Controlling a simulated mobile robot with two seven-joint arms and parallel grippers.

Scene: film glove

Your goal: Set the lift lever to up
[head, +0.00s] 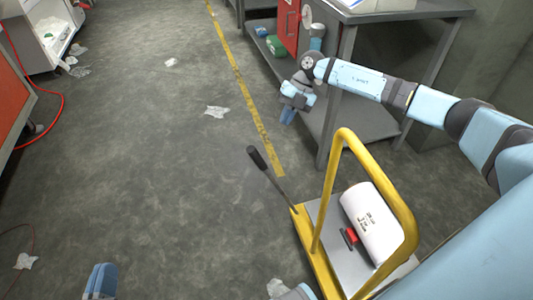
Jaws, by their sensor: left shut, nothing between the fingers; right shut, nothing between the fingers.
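The lift lever (270,174) is a thin grey rod with a black grip, rising from the yellow edge of a cart (319,258) and tilted up to the left. My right gripper (287,116) is shut and empty, pointing down above and beyond the lever's grip, clearly apart from it. My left gripper (101,281) shows only in part at the bottom left edge. It is shut and empty, well to the left of the cart. Nothing covers the lever.
The cart carries a yellow hoop handle (344,140), a white cylinder (374,222) and a small red part (351,236). A grey workbench (345,160) stands behind my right gripper. Paper scraps (216,111) lie on the floor. Open floor lies left of the lever.

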